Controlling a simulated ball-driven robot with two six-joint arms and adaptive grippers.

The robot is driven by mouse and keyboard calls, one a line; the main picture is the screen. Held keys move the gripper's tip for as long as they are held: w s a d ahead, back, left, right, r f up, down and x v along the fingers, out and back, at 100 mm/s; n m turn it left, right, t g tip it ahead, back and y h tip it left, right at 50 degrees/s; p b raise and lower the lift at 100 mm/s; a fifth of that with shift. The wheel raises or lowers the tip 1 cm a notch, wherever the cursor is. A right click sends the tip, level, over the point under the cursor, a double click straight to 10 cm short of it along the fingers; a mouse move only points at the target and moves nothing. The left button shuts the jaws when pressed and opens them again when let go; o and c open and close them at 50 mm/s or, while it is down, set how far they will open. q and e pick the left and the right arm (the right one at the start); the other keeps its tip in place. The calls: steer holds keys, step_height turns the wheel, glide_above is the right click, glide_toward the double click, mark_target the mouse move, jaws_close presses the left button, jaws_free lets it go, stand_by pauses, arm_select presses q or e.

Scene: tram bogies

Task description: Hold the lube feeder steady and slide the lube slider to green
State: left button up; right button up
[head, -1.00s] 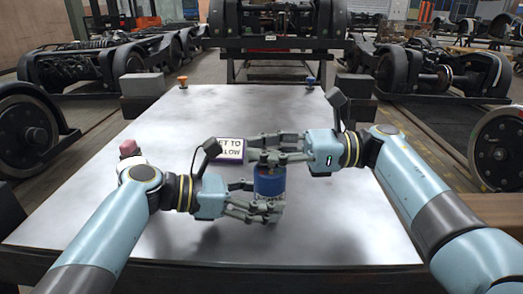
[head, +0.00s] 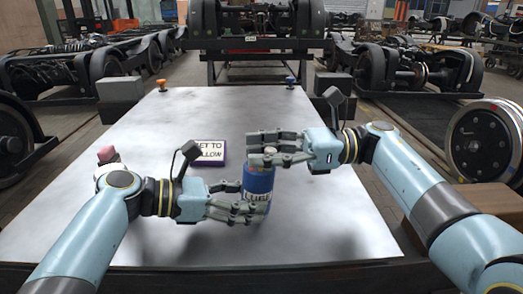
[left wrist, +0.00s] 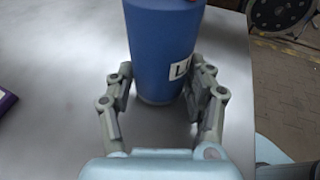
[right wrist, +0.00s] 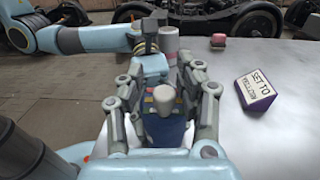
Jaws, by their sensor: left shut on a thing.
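The lube feeder (head: 259,182) is a blue upright cylinder with a white label. My left gripper (head: 238,209) is shut around its lower part. In the left wrist view the feeder (left wrist: 160,45) stands between the fingers; I cannot tell whether its base touches the table. My right gripper (head: 265,148) is at the feeder's top. In the right wrist view its fingers stand either side of a pale knob (right wrist: 164,97), with gaps visible. Coloured marks show behind the knob; its exact setting is unclear.
A pinkish-red block (head: 108,154) lies at the table's left, behind my left arm. An orange knob (head: 161,84) and a blue knob (head: 290,82) stand at the far edge. The grey table (head: 320,215) is clear at the right. Bogies stand around it.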

steer(key=shift+o, duration=0.3)
steer(key=shift+d, duration=0.1)
steer(key=w+d, duration=0.1)
steer(key=d, duration=1)
steer(key=shift+d, duration=0.4)
arm_select(q)
steer(key=o, duration=0.9)
steer(key=shift+o, duration=0.2)
